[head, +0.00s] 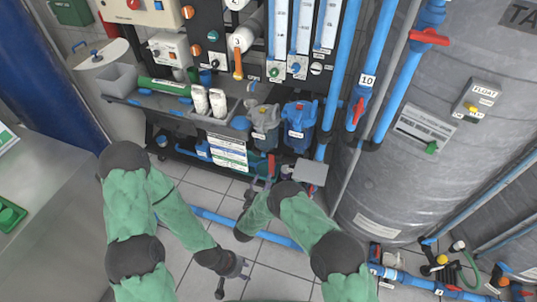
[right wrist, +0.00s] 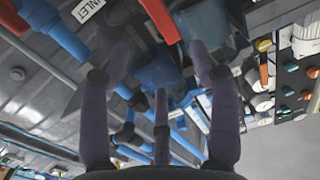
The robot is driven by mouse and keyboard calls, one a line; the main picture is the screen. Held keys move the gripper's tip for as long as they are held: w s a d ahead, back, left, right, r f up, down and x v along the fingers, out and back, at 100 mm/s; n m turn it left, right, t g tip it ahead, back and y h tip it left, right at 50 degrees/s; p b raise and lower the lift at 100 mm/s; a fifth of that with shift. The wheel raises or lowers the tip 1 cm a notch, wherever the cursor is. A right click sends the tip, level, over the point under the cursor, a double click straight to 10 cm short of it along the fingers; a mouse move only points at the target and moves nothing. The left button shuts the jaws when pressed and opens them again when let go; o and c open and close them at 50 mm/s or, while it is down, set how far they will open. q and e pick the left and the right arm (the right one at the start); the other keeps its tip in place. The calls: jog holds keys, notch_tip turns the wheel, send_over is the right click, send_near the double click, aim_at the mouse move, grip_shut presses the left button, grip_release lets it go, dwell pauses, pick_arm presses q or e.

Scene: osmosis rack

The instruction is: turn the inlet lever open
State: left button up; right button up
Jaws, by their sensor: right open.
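The inlet lever is a red handle (right wrist: 160,20) near a white INLET label (right wrist: 88,9) in the right wrist view. In the head view a red upright handle (head: 271,165) shows below the blue filter housings, just beyond my right gripper (head: 264,184). In the right wrist view my right gripper (right wrist: 160,70) is open, its fingers spread and empty. The lever lies beyond the fingertips, with a visible gap in the picture; contact cannot be told. My left gripper (head: 232,281) is open and empty, low over the tiled floor, away from the lever.
Two filter housings, one clear (head: 264,122) and one blue (head: 299,122), hang above the right gripper. A grey tank (head: 440,130) stands at the right. A blue floor pipe (head: 270,238) runs behind my arms. A grey bench (head: 50,220) is at the left.

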aim_at(273, 160)
jog(key=shift+h, duration=0.3)
jog(key=b+x, duration=0.2)
jog(key=x, duration=0.2)
jog(key=b+x, duration=0.1)
jog(key=x, duration=0.4)
jog(key=shift+w+a+r+b, duration=0.15)
jog(key=shift+w+b, duration=0.15)
jog(key=shift+b, duration=0.05)
jog(key=shift+w+r, duration=0.1)
jog(key=shift+w, duration=0.55)
jog(key=shift+c, duration=0.3)
grip_shut()
